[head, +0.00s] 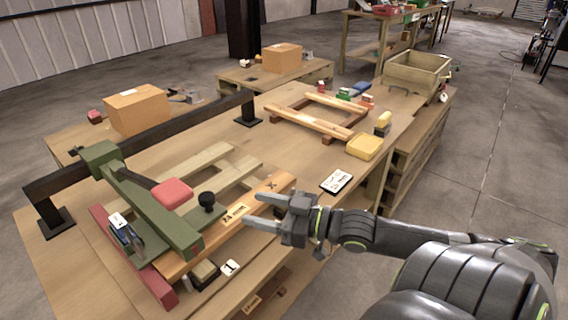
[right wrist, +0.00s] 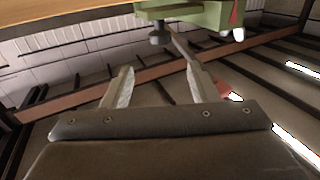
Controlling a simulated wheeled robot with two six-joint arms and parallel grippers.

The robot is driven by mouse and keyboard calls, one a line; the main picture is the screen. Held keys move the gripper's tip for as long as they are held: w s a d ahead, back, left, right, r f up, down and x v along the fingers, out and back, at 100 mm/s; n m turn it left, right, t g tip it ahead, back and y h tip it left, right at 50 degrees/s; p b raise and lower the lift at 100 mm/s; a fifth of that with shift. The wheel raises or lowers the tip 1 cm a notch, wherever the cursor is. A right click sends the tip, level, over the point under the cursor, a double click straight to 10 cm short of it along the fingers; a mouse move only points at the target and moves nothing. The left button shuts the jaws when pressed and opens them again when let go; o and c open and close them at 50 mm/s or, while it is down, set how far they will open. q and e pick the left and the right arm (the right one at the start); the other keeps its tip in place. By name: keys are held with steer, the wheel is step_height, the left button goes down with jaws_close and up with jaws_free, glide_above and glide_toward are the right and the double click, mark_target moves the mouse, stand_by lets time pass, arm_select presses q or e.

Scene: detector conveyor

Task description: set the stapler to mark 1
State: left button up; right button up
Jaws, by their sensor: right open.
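What looks like the stapler is a green arm-like device (head: 152,210) with a red pad (head: 172,194) and a black knob (head: 207,200). It lies across an orange wooden board (head: 262,203) that carries a small label (head: 236,212). A white card that seems to read 1 (head: 230,267) lies in front of the board. My right gripper (head: 250,208) is open and empty, to the right of the knob and apart from it. In the right wrist view, the green device (right wrist: 205,14) and its knob (right wrist: 158,34) show beyond the open fingers. My left gripper is not in view.
A dark rail (head: 150,145) runs along the far side of the bench. A wooden frame (head: 310,122) is farther back. The bench top between is mostly clear.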

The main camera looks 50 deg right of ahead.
steer(key=shift+p+v, duration=1)
steer(key=shift+v, duration=1.3)
steer(key=s+f+m+g+h, duration=0.1)
steer(key=f+h, duration=0.1)
steer(key=f, duration=0.2)
steer(key=s+f+g+h, duration=0.1)
steer(key=f+g+h, duration=0.1)
steer(key=f, duration=0.2)
steer(key=s+a+f+m+g+h, duration=0.1)
steer(key=f+h, duration=0.2)
steer(key=f, duration=0.1)
steer(key=shift+s+a+f+m+g, duration=0.1)
steer(key=shift+s+f+m+g, duration=0.15)
steer(key=shift+s+m+g, duration=0.05)
steer(key=s+a+f+m+g+h, duration=0.2)
steer(key=s+f+m+g+h, duration=0.1)
steer(key=s+f+g, duration=0.65)
step_height(320, 180, down, 21)
steer(key=s+d+p, duration=0.1)
steer(key=s, duration=0.1)
steer(key=s+a+f+p, duration=0.1)
steer(key=s+f, duration=1.3)
steer(key=shift+s+f+g+y, duration=0.15)
steer(key=shift+f+g+y, duration=0.05)
steer(key=shift+g+y, duration=0.2)
